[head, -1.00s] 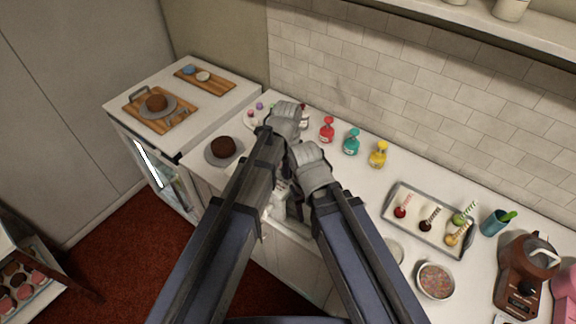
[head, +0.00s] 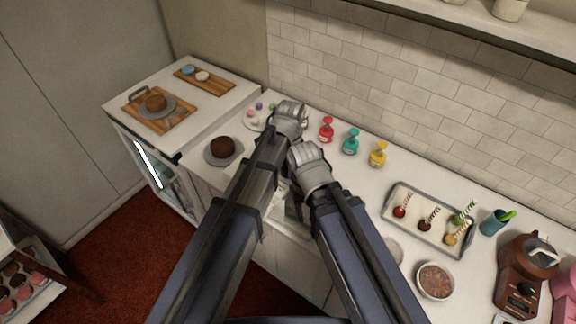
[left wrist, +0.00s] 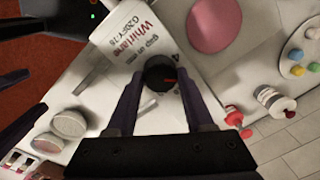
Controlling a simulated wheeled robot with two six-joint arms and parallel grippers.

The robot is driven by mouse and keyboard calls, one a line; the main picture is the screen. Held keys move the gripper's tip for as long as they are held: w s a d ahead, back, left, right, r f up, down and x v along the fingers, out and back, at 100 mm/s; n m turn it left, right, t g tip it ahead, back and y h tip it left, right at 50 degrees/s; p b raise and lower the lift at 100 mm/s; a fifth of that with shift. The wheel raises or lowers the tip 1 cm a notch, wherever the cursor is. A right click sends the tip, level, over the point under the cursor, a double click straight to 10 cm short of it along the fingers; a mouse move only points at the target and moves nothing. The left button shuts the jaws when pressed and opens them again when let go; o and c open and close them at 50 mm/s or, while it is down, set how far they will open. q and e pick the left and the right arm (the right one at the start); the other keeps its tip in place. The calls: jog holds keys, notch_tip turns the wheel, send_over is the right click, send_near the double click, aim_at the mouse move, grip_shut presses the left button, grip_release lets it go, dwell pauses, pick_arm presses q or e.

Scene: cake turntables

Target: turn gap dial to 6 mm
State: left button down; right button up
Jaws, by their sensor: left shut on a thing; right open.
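In the left wrist view a round black dial (left wrist: 160,72) with a red mark sits on a white machine (left wrist: 122,48). The machine carries printed lettering, including "Whirlane" and "gap". My left gripper (left wrist: 160,82) has its two fingers on either side of the dial and is shut on it. The dial's scale is too small to read, so its setting cannot be told. In the head view my left gripper (head: 290,118) is the higher one, and my right gripper (head: 309,165) is open close below it. My arms hide the dial and most of the machine there.
Red (head: 326,130), teal (head: 351,142) and yellow (head: 378,155) bottles stand right of my grippers. A cake on a grey plate (head: 210,160) is to the left. A tray (head: 392,205) of cake pops and a sprinkle bowl (head: 435,296) are further right. A tiled wall is behind.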

dwell(0.3)
pick_arm(q)
jog(key=shift+c, duration=1.4)
grip_release()
jog(key=shift+r, duration=0.15)
jog(key=r+p, duration=0.7)
jog(key=p, duration=0.1)
jog(key=shift+s+d+r, duration=0.1)
jog(key=shift+s+r, duration=0.2)
jog(key=shift+f, duration=0.1)
